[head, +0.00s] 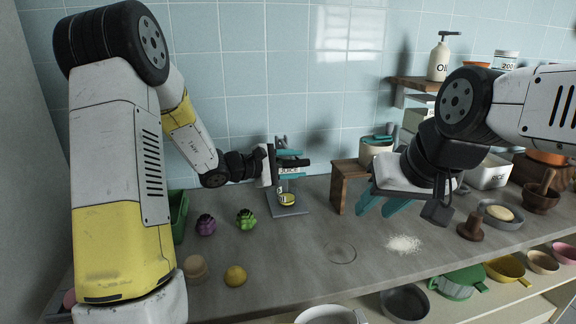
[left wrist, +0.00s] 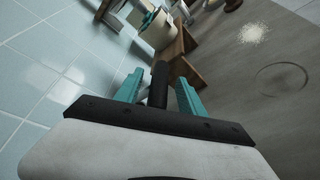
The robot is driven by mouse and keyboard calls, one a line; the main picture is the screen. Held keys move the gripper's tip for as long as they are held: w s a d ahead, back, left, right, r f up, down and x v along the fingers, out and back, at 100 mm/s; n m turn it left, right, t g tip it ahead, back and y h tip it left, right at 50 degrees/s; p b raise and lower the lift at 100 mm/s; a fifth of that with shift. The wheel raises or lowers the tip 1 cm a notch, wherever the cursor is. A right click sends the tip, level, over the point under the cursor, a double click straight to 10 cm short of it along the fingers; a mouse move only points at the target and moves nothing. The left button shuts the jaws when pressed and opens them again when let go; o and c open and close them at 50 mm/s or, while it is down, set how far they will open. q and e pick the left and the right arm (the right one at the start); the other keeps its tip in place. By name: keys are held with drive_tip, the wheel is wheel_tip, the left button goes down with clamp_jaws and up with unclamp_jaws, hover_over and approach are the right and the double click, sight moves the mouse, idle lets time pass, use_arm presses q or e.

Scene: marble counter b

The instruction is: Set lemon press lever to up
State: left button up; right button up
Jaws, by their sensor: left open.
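The lemon press (head: 290,209) stands on the counter near the tiled wall, with a grey base, a yellow round part low down and a "JUICE" label. My left gripper (head: 292,158) is at the press's upper part and hides much of it. In the left wrist view, a black bar (left wrist: 158,84), which looks like the lever, lies between the two parted teal fingers of my left gripper (left wrist: 160,88). I cannot tell whether either finger touches it. My right gripper (head: 382,205) hangs open and empty over the counter, to the right of the press.
A wooden stand (head: 346,183) is right of the press. Purple (head: 206,225) and green (head: 246,218) objects and a yellow ball (head: 235,276) lie in front left. White powder (head: 404,244) lies at right. The middle of the counter is mostly clear.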

sight(285, 164)
use_arm(q)
drive_tip(key=v, duration=0.3)
drive_tip(key=shift+s+a+r, duration=0.1)
drive_tip(key=shift+a, duration=0.05)
drive_tip(key=shift+s+r+m+g, duration=0.3)
drive_tip(key=shift+s+r+m, duration=0.1)
drive_tip(key=shift+s, duration=0.45)
drive_tip(key=shift+s+d+r+m+g, duration=0.2)
drive_tip(key=shift+s+r+m+g, duration=0.1)
drive_tip(key=shift+s, duration=0.25)
